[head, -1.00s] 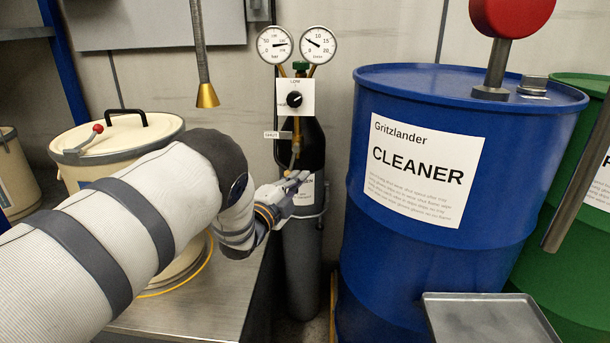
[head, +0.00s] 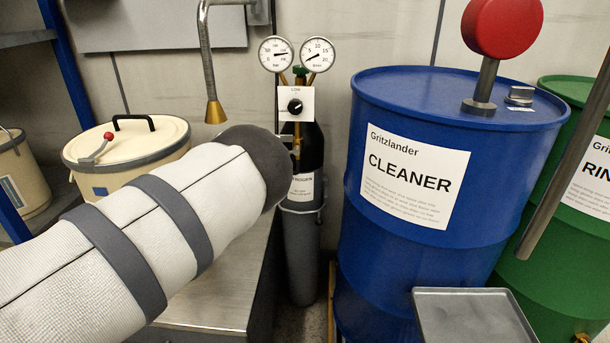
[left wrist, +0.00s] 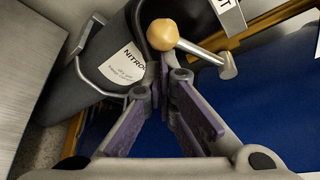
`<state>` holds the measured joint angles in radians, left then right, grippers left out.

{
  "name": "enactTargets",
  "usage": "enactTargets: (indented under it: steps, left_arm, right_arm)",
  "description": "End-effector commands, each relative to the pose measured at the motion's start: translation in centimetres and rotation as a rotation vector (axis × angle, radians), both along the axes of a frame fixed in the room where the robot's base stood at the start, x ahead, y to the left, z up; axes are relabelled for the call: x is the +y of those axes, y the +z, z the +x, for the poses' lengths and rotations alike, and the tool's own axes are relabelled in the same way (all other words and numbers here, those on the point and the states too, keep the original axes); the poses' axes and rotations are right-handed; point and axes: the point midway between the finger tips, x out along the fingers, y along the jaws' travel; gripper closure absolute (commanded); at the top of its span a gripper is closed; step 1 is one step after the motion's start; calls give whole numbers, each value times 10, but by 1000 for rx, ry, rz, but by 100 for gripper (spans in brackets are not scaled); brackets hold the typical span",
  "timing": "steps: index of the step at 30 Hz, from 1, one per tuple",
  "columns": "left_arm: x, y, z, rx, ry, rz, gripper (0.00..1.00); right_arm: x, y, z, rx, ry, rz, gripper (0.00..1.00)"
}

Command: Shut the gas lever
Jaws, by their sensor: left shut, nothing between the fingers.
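The gas lever is a metal arm with a brass-coloured ball knob (left wrist: 162,34) in the left wrist view. It stands in front of the dark nitrogen cylinder, just beyond my left fingertips. My left gripper (left wrist: 165,88) is shut and empty, its tips close below the knob; I cannot tell whether they touch. In the head view my left forearm hides the gripper and most of the lever. The nitrogen cylinder (head: 302,255) stands upright with two gauges and a black dial (head: 295,106) on top. The edge of a label ending in T (left wrist: 228,12) shows near the lever.
A blue cleaner drum (head: 390,235) stands right of the cylinder, with a green drum (head: 545,265) behind it. A metal tray (head: 470,318) is at lower right. A cream lidded bucket (head: 90,185) and a steel bench (head: 225,290) are at left. A pipe with brass nozzle (head: 214,110) hangs above.

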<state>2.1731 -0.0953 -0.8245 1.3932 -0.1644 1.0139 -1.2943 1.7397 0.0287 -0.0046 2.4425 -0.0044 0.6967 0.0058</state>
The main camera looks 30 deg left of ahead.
Motion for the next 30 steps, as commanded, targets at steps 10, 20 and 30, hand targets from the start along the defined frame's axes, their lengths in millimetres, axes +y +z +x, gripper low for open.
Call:
enactTargets:
  steps: [10, 20, 30]
  left_arm:
    - [9, 15, -4, 39, 2, 82, 100]
    - [12, 20, -6, 40, 3, 81, 100]
    - [13, 20, -6, 40, 5, 80, 100]
  right_arm:
    - [0, 10, 6, -18, 0, 0, 100]
    - [0, 13, 8, -24, 0, 0, 100]
    - [0, 14, 8, -25, 0, 0, 100]
